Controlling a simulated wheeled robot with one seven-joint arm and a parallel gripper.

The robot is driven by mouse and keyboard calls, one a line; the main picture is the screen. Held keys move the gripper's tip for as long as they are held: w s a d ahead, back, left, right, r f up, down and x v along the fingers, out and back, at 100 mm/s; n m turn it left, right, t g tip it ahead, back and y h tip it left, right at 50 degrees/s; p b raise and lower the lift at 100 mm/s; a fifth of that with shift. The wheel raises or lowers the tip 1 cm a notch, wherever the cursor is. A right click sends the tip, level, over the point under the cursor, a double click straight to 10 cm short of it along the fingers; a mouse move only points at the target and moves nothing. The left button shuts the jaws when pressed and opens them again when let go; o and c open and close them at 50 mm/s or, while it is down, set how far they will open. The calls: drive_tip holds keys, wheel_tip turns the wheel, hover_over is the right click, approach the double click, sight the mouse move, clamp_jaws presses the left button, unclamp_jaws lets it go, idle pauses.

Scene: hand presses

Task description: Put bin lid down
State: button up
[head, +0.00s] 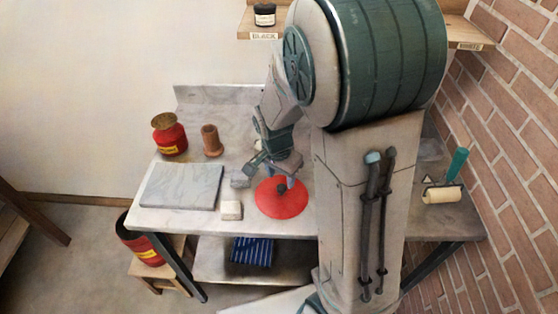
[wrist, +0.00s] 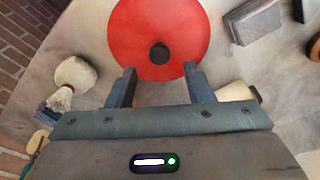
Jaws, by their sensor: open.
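A round red lid (head: 279,203) with a dark knob (head: 281,189) at its centre lies flat on the pale stone worktop, near the front edge. In the wrist view the red lid (wrist: 158,30) lies just beyond my fingertips, with the knob (wrist: 159,53) between and ahead of them. My gripper (head: 276,170) is above the lid; in the wrist view its two fingers (wrist: 159,70) are spread with nothing between them. A red bin (head: 140,240) with a yellow label and an open top stands on a low wooden stool at the lower left.
A red can with a brass top (head: 169,135), a terracotta cylinder (head: 211,140), a grey slab (head: 181,187) and a pale block (head: 229,210) are on the worktop (head: 270,229). A grey block (head: 240,180) is beside the lid. A roller (head: 442,194) lies right, near the brick wall.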

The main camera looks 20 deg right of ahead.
sight(279, 192)
wheel_tip(279, 192, up, 6)
drive_tip(key=s+r+n+t, duration=0.1)
drive_tip(key=s+r+n, duration=0.3)
drive_tip(key=s, duration=0.3)
drive_tip(key=s+r+n+t+y, duration=0.1)
drive_tip(key=s+r+n, duration=0.2)
drive_tip(key=s+n, duration=0.3)
drive_tip(key=shift+s+d+r, duration=0.2)
drive_tip(key=shift+s+r, duration=0.15)
drive_tip(key=shift+s, duration=0.2)
drive_tip(key=shift+c, duration=1.2)
drive_tip(key=shift+a, duration=0.1)
